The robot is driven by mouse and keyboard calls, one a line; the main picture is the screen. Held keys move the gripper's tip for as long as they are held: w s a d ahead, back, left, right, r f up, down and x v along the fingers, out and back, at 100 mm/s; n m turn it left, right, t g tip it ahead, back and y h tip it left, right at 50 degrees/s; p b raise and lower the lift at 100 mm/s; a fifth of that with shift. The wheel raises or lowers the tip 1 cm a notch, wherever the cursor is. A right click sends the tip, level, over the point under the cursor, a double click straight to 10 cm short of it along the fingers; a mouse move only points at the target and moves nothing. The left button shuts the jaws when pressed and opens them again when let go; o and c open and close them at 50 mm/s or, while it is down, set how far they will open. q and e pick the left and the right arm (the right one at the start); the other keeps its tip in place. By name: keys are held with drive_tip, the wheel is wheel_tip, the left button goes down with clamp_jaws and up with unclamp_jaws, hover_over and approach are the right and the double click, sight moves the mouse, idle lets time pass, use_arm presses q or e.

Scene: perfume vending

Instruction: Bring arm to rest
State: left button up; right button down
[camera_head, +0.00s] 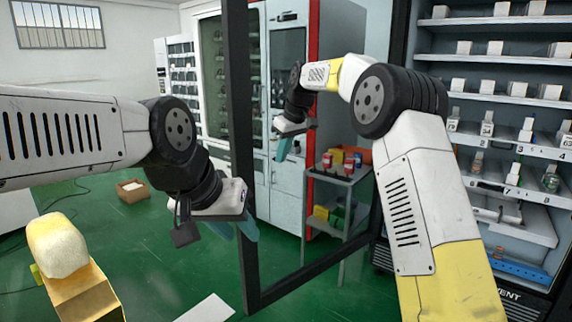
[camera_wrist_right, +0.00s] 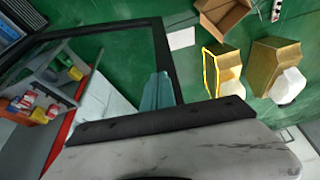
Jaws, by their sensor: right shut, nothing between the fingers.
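My right arm reaches up and forward in the head view. Its gripper (camera_head: 287,148) hangs in front of the tall cabinets, with teal fingers pointing down. In the right wrist view the fingers (camera_wrist_right: 158,92) are together with nothing between them. My left arm comes in from the left in the head view. Its gripper (camera_head: 236,229) is beside the dark frame post, with teal fingers pointing down over the green floor. I see nothing held in it, but its finger gap is not clear.
A dark upright frame (camera_head: 240,150) stands close to both arms. A grey cart (camera_head: 340,178) with coloured items is behind it. Shelves of small boxes (camera_head: 490,98) stand at the right. A cardboard box (camera_head: 132,190) lies on the open green floor.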

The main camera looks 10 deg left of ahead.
drive_tip(key=s+d+r+m+t, duration=0.15)
drive_tip(key=s+d+r, duration=0.25)
drive_tip(key=s+d, duration=0.4)
drive_tip(key=s+d+r+m, duration=0.3)
drive_tip(key=s+d+r, duration=0.2)
drive_tip(key=s+d, duration=0.4)
drive_tip(key=s+d+f+m+t, duration=0.1)
drive_tip(key=s+d+f, duration=0.3)
drive_tip(key=s, duration=0.6)
drive_tip(key=s+d+f+m+t+h, duration=0.1)
drive_tip(key=s+d+f+m, duration=0.3)
drive_tip(key=s+f, duration=0.3)
drive_tip(key=s, duration=0.3)
drive_tip(key=shift+s+d, duration=0.25)
drive_tip(key=shift+s, duration=0.15)
drive_tip(key=shift+r+m, duration=0.1)
drive_tip(key=shift+m, duration=0.15)
